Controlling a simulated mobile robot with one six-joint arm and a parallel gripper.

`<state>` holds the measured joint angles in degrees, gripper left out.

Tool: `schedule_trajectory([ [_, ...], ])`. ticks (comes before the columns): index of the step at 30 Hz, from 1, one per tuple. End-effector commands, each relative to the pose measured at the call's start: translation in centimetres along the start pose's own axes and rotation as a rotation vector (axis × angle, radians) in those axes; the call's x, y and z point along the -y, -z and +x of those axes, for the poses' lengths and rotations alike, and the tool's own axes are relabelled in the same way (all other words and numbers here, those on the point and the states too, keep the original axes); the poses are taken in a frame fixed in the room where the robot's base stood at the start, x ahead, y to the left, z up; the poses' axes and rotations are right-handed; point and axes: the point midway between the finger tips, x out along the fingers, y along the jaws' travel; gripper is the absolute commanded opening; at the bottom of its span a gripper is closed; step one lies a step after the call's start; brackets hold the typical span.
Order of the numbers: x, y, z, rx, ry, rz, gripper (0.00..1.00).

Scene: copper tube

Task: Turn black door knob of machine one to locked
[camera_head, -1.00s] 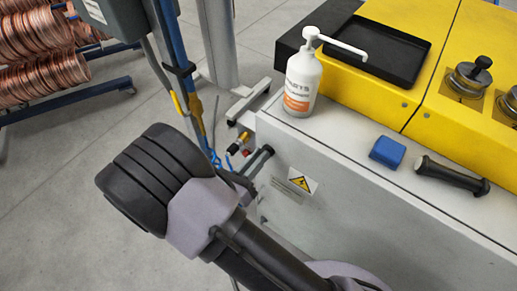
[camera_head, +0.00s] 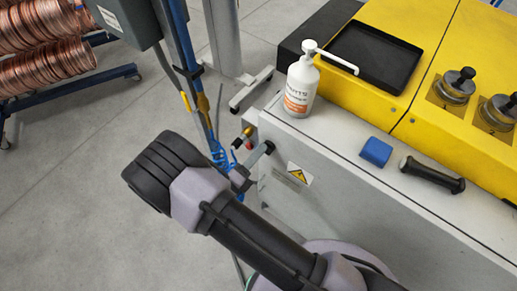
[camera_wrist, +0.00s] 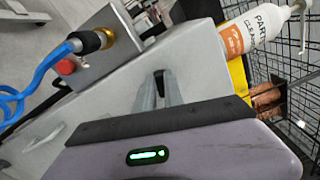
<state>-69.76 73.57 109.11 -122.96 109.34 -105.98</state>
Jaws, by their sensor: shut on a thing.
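The black door knob (camera_head: 269,147) is on the grey side panel of the machine, left of a yellow warning label. In the camera_head view, the narrow fingers of my gripper (camera_head: 262,154) reach it from the lower left. In the camera_wrist view, my gripper's two grey fingers (camera_wrist: 158,92) are on either side of a small dark part, the knob (camera_wrist: 159,76), at the panel. My gripper is shut on the knob. The fingers and wrist hide much of the knob, so I cannot tell its exact turn angle.
A red button (camera_wrist: 66,67) and a brass fitting with blue hose (camera_wrist: 104,39) sit close beside the knob. Floor (camera_head: 80,200) is clear at left.

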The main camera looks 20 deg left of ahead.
Motion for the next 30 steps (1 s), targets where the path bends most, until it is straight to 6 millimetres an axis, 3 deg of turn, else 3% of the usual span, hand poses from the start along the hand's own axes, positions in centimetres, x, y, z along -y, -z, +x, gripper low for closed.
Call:
schedule_trajectory([
  [12,-0.25,0.04,0.0,0.0,0.0,-0.241,0.0],
  [30,-0.37,0.06,0.0,0.0,0.0,-0.306,0.0],
])
